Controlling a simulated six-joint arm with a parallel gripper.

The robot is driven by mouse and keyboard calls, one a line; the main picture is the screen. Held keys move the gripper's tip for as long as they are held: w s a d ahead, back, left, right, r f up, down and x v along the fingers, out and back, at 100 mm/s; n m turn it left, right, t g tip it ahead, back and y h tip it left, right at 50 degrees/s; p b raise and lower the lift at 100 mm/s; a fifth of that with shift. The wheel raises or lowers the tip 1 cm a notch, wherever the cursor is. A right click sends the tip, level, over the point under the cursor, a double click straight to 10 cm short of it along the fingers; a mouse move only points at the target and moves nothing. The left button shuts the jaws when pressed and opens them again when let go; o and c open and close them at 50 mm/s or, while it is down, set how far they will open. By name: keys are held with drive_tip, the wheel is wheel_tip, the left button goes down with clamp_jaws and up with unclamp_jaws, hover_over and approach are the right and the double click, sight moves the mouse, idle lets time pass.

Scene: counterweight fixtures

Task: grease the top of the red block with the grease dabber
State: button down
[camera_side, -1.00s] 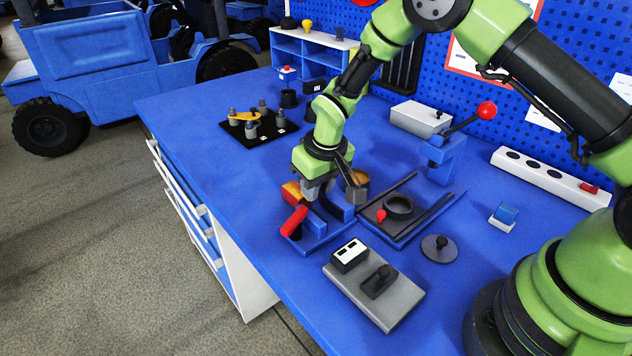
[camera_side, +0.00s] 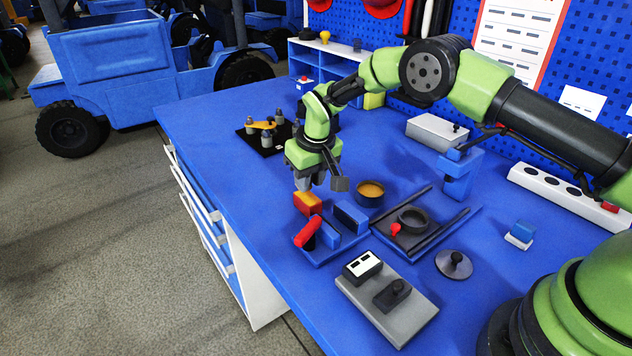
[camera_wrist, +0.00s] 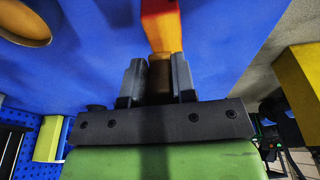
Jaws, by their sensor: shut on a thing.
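My gripper (camera_side: 308,184) is over the front left of the bench. In the wrist view its dark fingers (camera_wrist: 158,82) are closed on a brown piece (camera_wrist: 160,72), which looks like the grease dabber; its far end is hard to make out. A dark pot of orange grease (camera_side: 370,189) stands to the right.
A blue fixture (camera_side: 350,217) with a red bar (camera_side: 308,231) is in front. A tray with a black ring (camera_side: 413,219) and a grey plate (camera_side: 388,300) with a black switch lie nearby. A blue stand (camera_side: 459,175) is at the right.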

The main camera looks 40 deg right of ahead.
idle(0.3)
drive_tip(key=shift+w+v, duration=0.2)
drive_tip(key=shift+v, duration=0.8)
drive_tip(key=shift+w+v, duration=0.2)
drive_tip(key=shift+v, duration=0.8)
drive_tip(key=shift+w+v, duration=0.2)
drive_tip(key=shift+v, duration=0.8)
drive_tip(key=shift+r, duration=0.15)
drive_tip(key=shift+w+v, duration=0.15)
drive_tip(key=shift+v, duration=0.55)
drive_tip(key=shift+w+v, duration=0.15)
drive_tip(key=shift+v, duration=0.6)
drive_tip(key=shift+w, duration=0.1)
drive_tip(key=shift+w+f, duration=0.3)
drive_tip(key=shift+f, duration=0.2)
drive_tip(key=shift+w+f, duration=0.35)
drive_tip(key=shift+f, duration=0.15)
drive_tip(key=shift+r, duration=0.15)
